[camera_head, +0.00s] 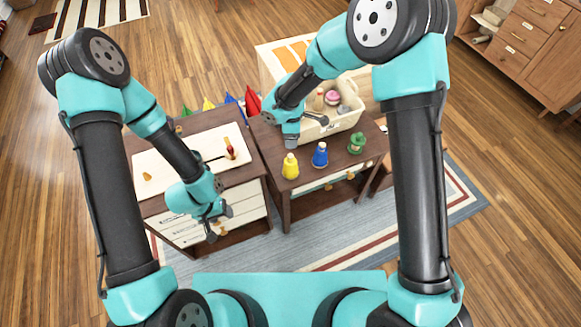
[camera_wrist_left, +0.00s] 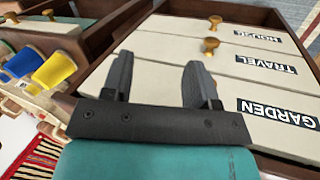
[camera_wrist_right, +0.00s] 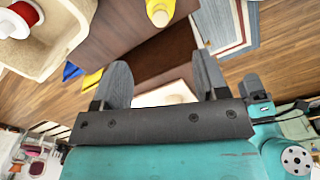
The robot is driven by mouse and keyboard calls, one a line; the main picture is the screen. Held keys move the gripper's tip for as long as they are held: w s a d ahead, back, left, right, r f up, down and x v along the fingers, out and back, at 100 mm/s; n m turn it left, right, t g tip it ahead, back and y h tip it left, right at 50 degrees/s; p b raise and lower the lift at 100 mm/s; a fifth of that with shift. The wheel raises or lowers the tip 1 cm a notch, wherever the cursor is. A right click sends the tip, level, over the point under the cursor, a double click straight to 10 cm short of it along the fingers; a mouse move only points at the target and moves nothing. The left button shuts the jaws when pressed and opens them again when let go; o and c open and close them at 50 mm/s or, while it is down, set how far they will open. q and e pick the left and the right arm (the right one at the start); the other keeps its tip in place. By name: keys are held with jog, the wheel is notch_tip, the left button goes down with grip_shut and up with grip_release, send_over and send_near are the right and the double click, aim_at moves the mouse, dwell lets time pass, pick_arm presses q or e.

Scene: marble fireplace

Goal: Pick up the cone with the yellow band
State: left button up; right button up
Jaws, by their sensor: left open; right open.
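A small upright red piece with a yellowish part (camera_head: 231,150) stands on the white top of the left cabinet; it may be the cone with the yellow band, but it is too small to be sure. A small orange-tan piece (camera_head: 146,177) lies at the left of that top. My left gripper (camera_head: 222,223) is open and empty in front of the cabinet's drawers, below and nearer than the red piece. In the left wrist view its fingers (camera_wrist_left: 160,75) point at the drawer fronts. My right gripper (camera_head: 305,130) is open and empty over the right table, beside the cream bin.
Yellow (camera_head: 290,166), blue (camera_head: 320,155) and green (camera_head: 356,143) bottles stand along the right table's front. The cream bin (camera_head: 338,122) stands behind them. Coloured pointed shapes (camera_head: 252,101) show behind the cabinet. The labelled drawers (camera_wrist_left: 262,66) have protruding knobs.

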aim_at(291, 160)
notch_tip(291, 160, down, 10)
jog(key=shift+f, duration=0.2)
dwell(0.3)
jog(key=shift+f, duration=2.6)
jog(key=c, duration=1.1)
jog(key=shift+r, duration=0.1)
